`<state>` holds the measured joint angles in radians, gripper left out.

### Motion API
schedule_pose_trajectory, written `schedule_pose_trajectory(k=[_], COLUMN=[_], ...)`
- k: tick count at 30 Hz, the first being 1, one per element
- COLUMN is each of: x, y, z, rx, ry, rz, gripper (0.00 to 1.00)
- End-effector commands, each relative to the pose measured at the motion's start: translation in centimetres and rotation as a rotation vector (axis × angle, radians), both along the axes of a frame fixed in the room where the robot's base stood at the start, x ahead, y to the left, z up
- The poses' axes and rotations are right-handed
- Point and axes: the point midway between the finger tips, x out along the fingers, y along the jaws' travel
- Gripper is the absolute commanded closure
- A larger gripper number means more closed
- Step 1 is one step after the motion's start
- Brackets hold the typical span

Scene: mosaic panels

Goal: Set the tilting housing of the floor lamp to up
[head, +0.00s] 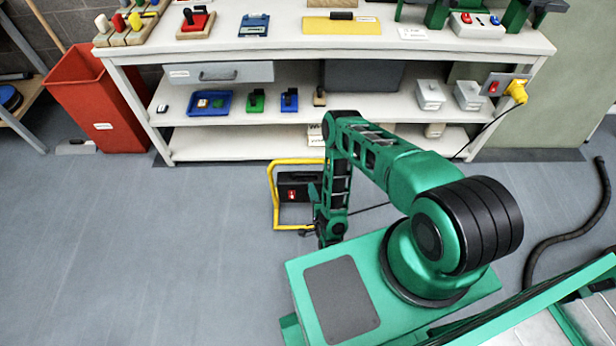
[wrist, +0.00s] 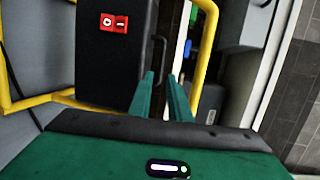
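The floor lamp stands on the floor in front of the workbench in the head view. Its yellow tube frame (head: 276,200) surrounds a black housing (head: 293,183) with a red switch label. My arm hides the right part of the lamp. In the wrist view the black housing (wrist: 112,62) fills the upper left, its red switch panel facing the camera, with the yellow frame (wrist: 55,97) around it. My gripper (wrist: 162,75) points at the housing's right side, near a dark curved handle (wrist: 163,50). Its two green fingers stand apart with a narrow gap. I see nothing held between them. I cannot tell the housing's exact tilt.
The workbench (head: 290,50) with loaded shelves stands right behind the lamp. A red bin (head: 95,100) is at the left. A black cable runs from the lamp toward a yellow plug (head: 516,91). A dark hose (head: 560,240) lies at right.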

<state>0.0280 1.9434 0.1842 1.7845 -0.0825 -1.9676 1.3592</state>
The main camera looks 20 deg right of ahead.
Motion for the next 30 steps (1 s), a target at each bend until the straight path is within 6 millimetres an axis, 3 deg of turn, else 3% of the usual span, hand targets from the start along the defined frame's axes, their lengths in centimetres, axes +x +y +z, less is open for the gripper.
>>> schedule_pose_trajectory(k=[9,15,27,30], x=[5.5,7.6,8.3,8.2], y=[-1.3,-1.6,-1.6,-1.6], z=[-1.1,-1.6,-1.7,-1.7], rx=[-0.002,-0.002,-0.001,0.0], ry=[-0.003,-0.002,-0.001,-0.001], rz=[-0.011,-0.011,-0.011,-0.011], gripper=[0.83,0.83,0.83,1.0])
